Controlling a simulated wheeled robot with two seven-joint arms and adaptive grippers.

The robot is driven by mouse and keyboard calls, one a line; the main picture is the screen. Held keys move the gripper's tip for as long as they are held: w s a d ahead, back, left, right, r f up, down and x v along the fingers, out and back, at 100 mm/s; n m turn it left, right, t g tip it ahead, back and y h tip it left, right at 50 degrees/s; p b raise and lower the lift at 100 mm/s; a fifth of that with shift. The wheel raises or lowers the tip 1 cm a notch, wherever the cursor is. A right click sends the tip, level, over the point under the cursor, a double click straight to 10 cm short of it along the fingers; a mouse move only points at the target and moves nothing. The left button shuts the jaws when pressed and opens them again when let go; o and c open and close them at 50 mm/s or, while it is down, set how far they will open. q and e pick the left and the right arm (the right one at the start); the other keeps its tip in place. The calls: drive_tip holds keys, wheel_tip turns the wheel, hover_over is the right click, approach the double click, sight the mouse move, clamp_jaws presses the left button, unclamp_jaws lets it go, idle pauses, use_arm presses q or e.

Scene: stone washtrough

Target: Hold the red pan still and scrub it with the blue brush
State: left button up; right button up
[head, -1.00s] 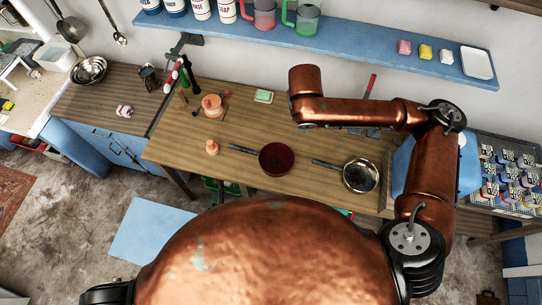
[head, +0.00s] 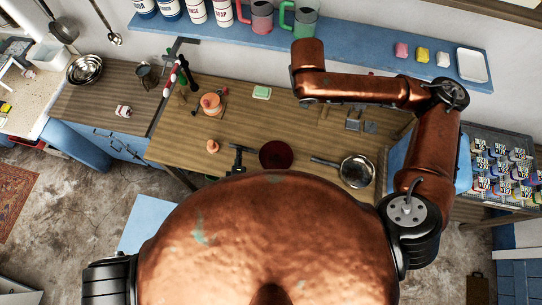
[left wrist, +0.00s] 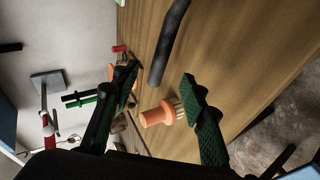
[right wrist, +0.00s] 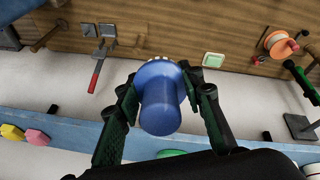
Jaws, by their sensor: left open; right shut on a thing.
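The red pan (head: 276,155) sits on the wooden table, its handle pointing left. My left gripper (head: 241,157) is at that handle and hides most of it in the head view. In the left wrist view the dark handle (left wrist: 168,42) lies beyond and between the open fingertips (left wrist: 159,72); I see no grip on it. My right gripper (right wrist: 161,85) is shut on the blue brush (right wrist: 160,105), its pale bristles just showing at the far end. In the head view my right arm hides the right gripper and the brush.
A steel pan (head: 357,170) stands right of the red pan. An orange brush (head: 212,146) stands close to my left gripper, also in the left wrist view (left wrist: 158,116). A green sponge (head: 262,93) lies at the back. A blue shelf (head: 350,41) runs along the wall.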

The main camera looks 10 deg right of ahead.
use_arm(q)
drive_tip(key=x, duration=0.8)
drive_tip(key=shift+w+f, duration=0.2)
drive_tip(key=shift+w, duration=0.05)
drive_tip(key=shift+c, duration=0.4)
clamp_jaws()
idle(0.5)
